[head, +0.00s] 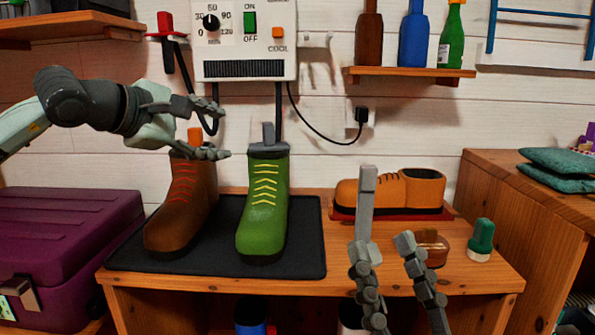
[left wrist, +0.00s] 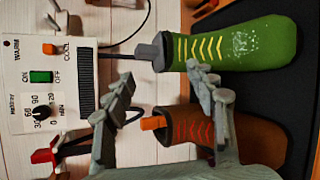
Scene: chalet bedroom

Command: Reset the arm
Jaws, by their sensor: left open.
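My left gripper (head: 226,131) is open and empty, above the brown boot (head: 172,215) in front of the wall. In the left wrist view its two fingers (left wrist: 160,76) are spread, with nothing between them touching. The brown boot has red laces and an orange block (head: 195,135) at its top. The green boot (head: 262,212) has yellow laces and a grey block at its top. Both stand upright on the black mat (head: 308,255). My right gripper (head: 382,244) is at the bottom with its fingers apart.
An orange shoe (head: 412,188) lies on a red base at the back of the bench. A brown brush (head: 433,247) and a green-capped item (head: 481,238) are at right. A purple case (head: 60,240) stands left. A control box (head: 245,42) and bottle shelf (head: 410,72) are on the wall.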

